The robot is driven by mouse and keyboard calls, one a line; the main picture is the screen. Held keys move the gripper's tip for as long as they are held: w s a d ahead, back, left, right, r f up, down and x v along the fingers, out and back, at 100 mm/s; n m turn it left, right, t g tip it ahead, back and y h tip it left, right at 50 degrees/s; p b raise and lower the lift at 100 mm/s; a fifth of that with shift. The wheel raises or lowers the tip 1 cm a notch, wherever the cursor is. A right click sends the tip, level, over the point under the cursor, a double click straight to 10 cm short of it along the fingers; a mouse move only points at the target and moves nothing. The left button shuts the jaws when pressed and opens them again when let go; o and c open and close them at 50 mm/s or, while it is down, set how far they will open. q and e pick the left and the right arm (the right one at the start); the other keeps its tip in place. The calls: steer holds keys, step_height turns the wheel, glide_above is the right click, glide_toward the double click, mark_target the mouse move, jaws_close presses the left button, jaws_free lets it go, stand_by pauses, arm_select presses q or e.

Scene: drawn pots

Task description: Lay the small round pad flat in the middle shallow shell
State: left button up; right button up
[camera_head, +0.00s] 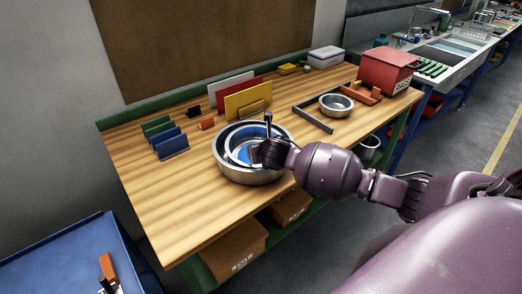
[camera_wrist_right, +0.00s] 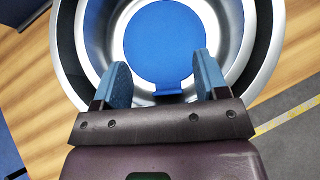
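A round blue pad (camera_wrist_right: 165,42) with a small tab lies inside the inner steel bowl (camera_wrist_right: 228,20). It looks flat and roughly centred there. The inner bowl sits inside a larger steel bowl (camera_head: 243,177), with a dark band between their rims in the right wrist view. The pad (camera_head: 241,151) also shows in the head view, partly hidden by my right gripper (camera_head: 257,151). The right gripper's blue fingers (camera_wrist_right: 162,75) are spread apart above the bowl on either side of the tab, with nothing held. My left gripper is not in view.
A small steel bowl (camera_head: 337,105) stands apart, to the right, near a dark angled bracket (camera_head: 313,120). Upright boards (camera_head: 247,102) and colored racks (camera_head: 166,140) stand behind and left. A red box (camera_head: 388,70) is far right. The table's front left is clear.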

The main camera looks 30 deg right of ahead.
steer(key=shift+r, duration=0.5)
steer(key=shift+s+a+r, duration=0.1)
steer(key=shift+s+r, duration=0.1)
steer(key=shift+r, duration=0.1)
steer(key=v, duration=1.1)
steer(key=s+a+f+m+y, duration=0.2)
steer(key=s+a+f+m, duration=0.15)
steer(key=f+m, duration=0.4)
steer(key=s+a+f+m+y, duration=0.25)
steer(key=s+f+m, duration=0.25)
steer(key=f+m, duration=0.25)
steer(key=s+f+m, duration=0.4)
steer(key=s+m, duration=0.2)
steer(key=m, duration=0.2)
steer(key=s+a+f+m+t+h, duration=0.1)
steer(key=s+f+m, duration=0.3)
steer(key=s+m, duration=0.2)
steer(key=m, duration=0.2)
steer(key=shift+s+m+b, duration=0.2)
steer(key=shift+m+b, duration=0.1)
steer(key=shift+f+h, duration=0.15)
steer(key=shift+h, duration=0.1)
